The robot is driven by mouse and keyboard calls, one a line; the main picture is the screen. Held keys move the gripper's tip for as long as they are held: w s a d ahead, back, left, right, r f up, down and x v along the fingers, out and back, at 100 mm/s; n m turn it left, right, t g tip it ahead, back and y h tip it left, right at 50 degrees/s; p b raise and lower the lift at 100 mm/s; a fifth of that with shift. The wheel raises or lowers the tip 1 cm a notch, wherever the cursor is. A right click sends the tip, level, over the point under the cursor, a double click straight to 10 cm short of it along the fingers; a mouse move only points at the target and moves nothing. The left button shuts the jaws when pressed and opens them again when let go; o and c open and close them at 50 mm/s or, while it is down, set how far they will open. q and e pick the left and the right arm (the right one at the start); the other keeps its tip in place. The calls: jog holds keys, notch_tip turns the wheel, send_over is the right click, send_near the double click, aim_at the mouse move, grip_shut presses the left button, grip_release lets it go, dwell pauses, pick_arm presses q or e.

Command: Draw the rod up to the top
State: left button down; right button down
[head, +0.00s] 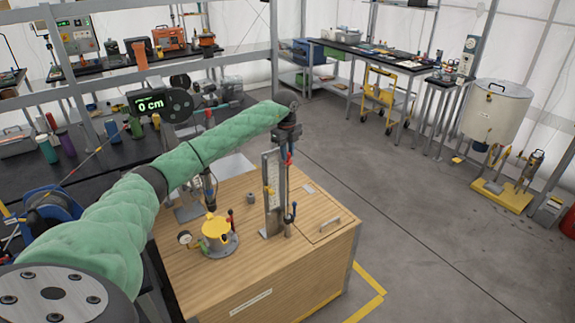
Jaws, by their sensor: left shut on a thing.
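My left arm reaches in from the left in a green sleeve. Its gripper (289,154) points down beside the top of an upright metal scale plate (273,190) on the wooden cabinet. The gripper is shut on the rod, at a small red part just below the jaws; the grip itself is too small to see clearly. A blue-tipped rod part (291,217) stands upright in a holder at the plate's foot. A display (148,105) behind the arm reads 0 cm. My right gripper is not in view.
A yellow-topped device (217,232) with a gauge stands left of the plate on the wooden cabinet (290,265). A small grey cylinder (252,198) stands between them. Black benches (390,62) stand behind. The grey floor right of the cabinet is clear.

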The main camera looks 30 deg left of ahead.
pick_arm(q)
jog(key=shift+w+r, duration=0.1)
jog(key=shift+r, duration=0.3)
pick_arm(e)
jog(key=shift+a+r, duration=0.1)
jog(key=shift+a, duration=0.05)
pick_arm(q)
jog(key=shift+a, duration=0.1)
jog(key=c, duration=1.3)
grip_release()
jog(key=shift+o, duration=0.2)
jog(key=shift+r, duration=0.2)
notch_tip(320, 180, up, 6)
jog(key=b, duration=0.3)
jog(key=shift+s+r, duration=0.25)
jog(key=shift+r, duration=0.45)
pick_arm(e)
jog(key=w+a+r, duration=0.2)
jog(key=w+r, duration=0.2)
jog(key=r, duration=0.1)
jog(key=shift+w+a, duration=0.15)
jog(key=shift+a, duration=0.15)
